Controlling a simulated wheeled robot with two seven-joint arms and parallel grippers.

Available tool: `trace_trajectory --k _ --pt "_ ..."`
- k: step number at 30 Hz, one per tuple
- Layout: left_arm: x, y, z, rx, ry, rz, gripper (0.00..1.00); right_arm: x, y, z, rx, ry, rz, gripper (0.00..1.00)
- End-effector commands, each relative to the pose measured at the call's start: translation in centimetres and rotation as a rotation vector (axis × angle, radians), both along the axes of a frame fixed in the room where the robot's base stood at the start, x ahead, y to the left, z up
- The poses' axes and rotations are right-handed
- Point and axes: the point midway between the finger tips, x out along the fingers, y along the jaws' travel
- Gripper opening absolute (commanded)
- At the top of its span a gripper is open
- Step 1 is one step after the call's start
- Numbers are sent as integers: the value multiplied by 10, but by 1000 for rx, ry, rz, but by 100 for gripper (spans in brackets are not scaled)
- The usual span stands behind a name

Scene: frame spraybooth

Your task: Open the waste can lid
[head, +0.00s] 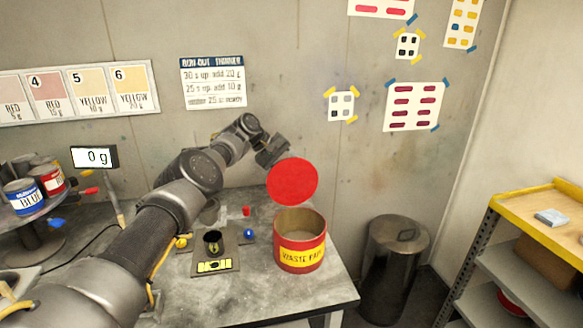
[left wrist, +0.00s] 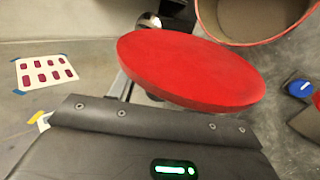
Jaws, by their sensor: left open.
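The waste can (head: 300,255) is a red drum with a yellow "WASTE PAINT" label, standing on the bench; its open mouth also shows in the left wrist view (left wrist: 262,42). Its round red lid (head: 292,182) is raised above the back of the rim, with its flat face toward the head camera. In the left wrist view the lid (left wrist: 190,68) lies across the middle, close to my gripper. My left gripper (head: 272,151) is open, just above and left of the lid. Its fingertips are mostly hidden, so contact with the lid cannot be told. My right gripper is out of view.
A metal bin (head: 393,265) stands on the floor right of the bench. A yellow-topped shelf (head: 545,212) is at far right; paint tins (head: 25,196) are at left.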

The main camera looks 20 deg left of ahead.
Motion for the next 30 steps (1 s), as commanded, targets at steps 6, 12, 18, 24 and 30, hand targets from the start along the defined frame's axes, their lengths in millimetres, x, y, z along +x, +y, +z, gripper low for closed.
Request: trace_trajectory --k 6,12,18,24,30 --pt "-11 17 18 0 -2 1 49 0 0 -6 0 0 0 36" --pt "-27 40 46 0 -3 0 49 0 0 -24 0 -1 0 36" --pt "-38 55 67 0 -2 -1 49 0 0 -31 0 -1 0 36" --pt "-42 59 74 -1 -1 -1 49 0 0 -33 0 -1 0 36" --pt "-42 60 74 0 0 -1 49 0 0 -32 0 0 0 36"
